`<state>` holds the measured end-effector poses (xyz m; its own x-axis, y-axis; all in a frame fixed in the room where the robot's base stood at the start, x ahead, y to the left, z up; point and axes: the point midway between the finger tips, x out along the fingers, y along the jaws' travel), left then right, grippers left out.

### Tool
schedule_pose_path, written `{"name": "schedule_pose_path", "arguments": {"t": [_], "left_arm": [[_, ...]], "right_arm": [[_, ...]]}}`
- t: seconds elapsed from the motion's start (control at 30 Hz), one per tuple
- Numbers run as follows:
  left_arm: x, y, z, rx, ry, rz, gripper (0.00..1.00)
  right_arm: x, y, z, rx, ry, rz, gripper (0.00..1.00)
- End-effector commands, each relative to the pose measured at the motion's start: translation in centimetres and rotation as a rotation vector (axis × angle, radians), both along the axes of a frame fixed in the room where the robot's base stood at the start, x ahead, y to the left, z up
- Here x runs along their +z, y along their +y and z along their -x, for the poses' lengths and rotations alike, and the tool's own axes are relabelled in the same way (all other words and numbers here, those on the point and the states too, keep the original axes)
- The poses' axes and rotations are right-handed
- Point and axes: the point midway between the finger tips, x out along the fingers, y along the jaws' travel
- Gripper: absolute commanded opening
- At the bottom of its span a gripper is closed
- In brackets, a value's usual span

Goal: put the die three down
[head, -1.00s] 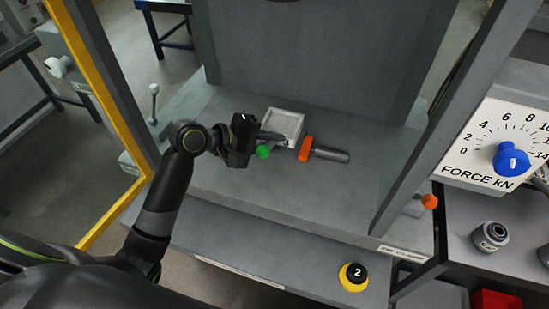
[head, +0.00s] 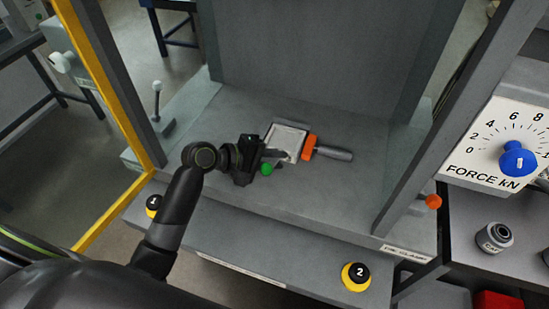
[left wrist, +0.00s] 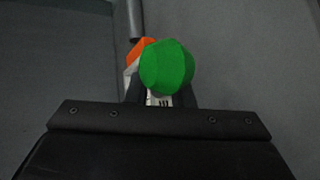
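The die three carries a round green knob (head: 267,169) on its near side and an orange end (head: 309,147) with a grey metal cylinder (head: 334,153) to the right. In the left wrist view the green knob (left wrist: 166,67) is in front, with orange (left wrist: 142,50) behind it. A pale label with dark strokes like a three (left wrist: 159,101) shows just below the knob, between the fingers. My left gripper (head: 274,155) appears shut on the die, low over the press bed. The knob and gripper hide much of the die. My right gripper is out of view.
A pale square plate (head: 289,135) lies on the grey press bed (head: 225,110) behind the gripper. Yellow-based buttons 1 (head: 154,204) and 2 (head: 355,274) sit on the front ledge. A force dial with blue knob (head: 518,159) is at right.

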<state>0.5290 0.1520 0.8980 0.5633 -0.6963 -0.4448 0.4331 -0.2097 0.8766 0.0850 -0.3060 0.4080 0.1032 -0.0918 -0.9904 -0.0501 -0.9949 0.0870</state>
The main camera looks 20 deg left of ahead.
Motion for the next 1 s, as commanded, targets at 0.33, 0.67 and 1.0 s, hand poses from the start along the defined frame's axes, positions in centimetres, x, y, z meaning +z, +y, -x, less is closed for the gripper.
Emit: {"name": "schedule_pose_path", "arguments": {"t": [0.33, 0.67, 1.0], "left_arm": [[0.1, 0.0, 0.0, 0.0, 0.0, 0.0, 0.29], [2.2, 2.4, 1.9, 0.002, 0.004, -0.003, 0.29], [4.8, 6.5, 5.3, 0.001, 0.002, -0.004, 0.29]], "right_arm": [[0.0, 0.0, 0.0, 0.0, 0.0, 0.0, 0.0], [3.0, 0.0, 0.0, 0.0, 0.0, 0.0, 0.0], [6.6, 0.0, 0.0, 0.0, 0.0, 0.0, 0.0]]}}
